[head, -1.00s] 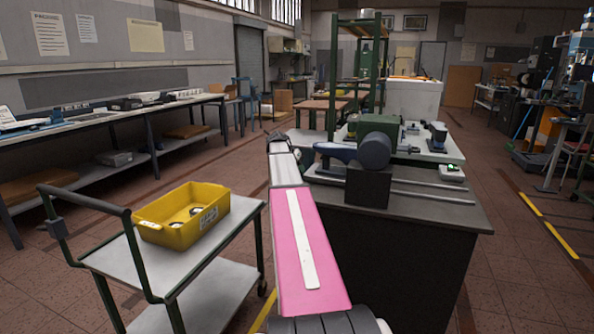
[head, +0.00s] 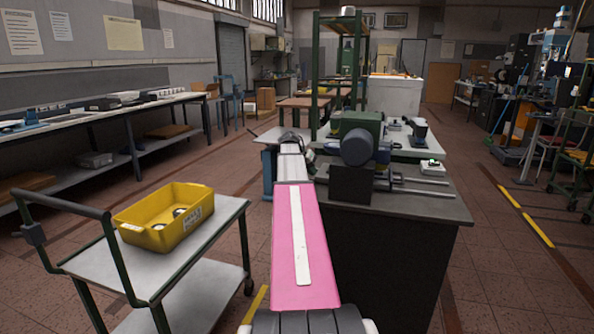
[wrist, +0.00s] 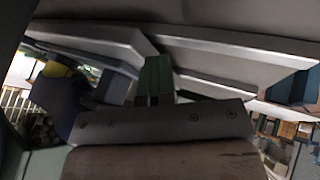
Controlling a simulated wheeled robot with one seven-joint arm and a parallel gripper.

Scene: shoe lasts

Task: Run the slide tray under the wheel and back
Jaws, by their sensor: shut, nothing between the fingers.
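The machine has a green body (head: 362,122) with a round grey-blue drum (head: 358,147) facing me; I cannot tell whether this drum is the wheel itself. Pale slide rails (head: 420,189) run out to the right of its dark block. The slide tray is not clear in the head view, as my pink arm covers the bench's left side. In the wrist view, my gripper (wrist: 154,85) appears shut and empty, its fingers together in front of pale angled plates (wrist: 235,60), which may be the tray. A dark blue form (wrist: 62,100) lies left of them, partly cut off.
The machine stands on a dark bench (head: 400,205). A trolley (head: 150,270) with a yellow bin (head: 165,220) stands to the left. A green post frame (head: 314,75) rises behind the machine.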

